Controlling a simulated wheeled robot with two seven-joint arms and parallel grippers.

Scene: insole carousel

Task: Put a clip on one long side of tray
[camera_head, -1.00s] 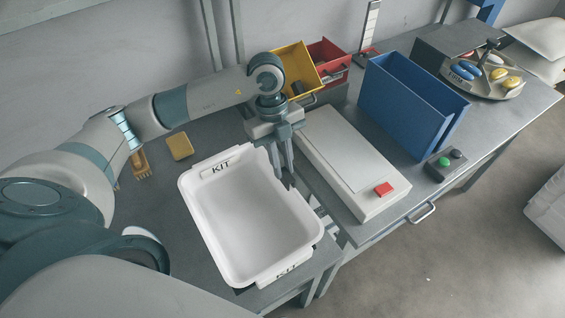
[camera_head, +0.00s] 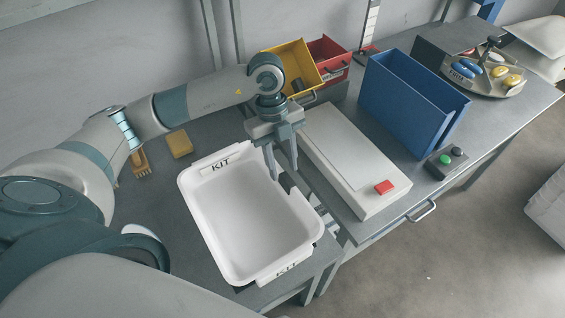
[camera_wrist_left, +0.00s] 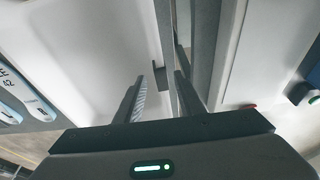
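The white tray (camera_head: 245,225) labelled KIT lies on the grey table in the head view, and its wall fills the left of the left wrist view (camera_wrist_left: 85,45). My left gripper (camera_head: 281,172) points down at the tray's right long side. Its fingers stand apart, one on the tray side and one outside. In the left wrist view the fingers (camera_wrist_left: 162,95) are open, with a gap between them. A small dark piece, seemingly a clip (camera_wrist_left: 157,76), sits at the tray's rim just ahead of them; how it is seated is unclear. My right gripper is out of view.
A flat white device with a red button (camera_head: 384,187) lies close to the right of the gripper. Beyond stand a blue bin (camera_head: 405,105), yellow bin (camera_head: 290,65) and red bin (camera_head: 330,62). A round carousel (camera_head: 500,85) is at the far right.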

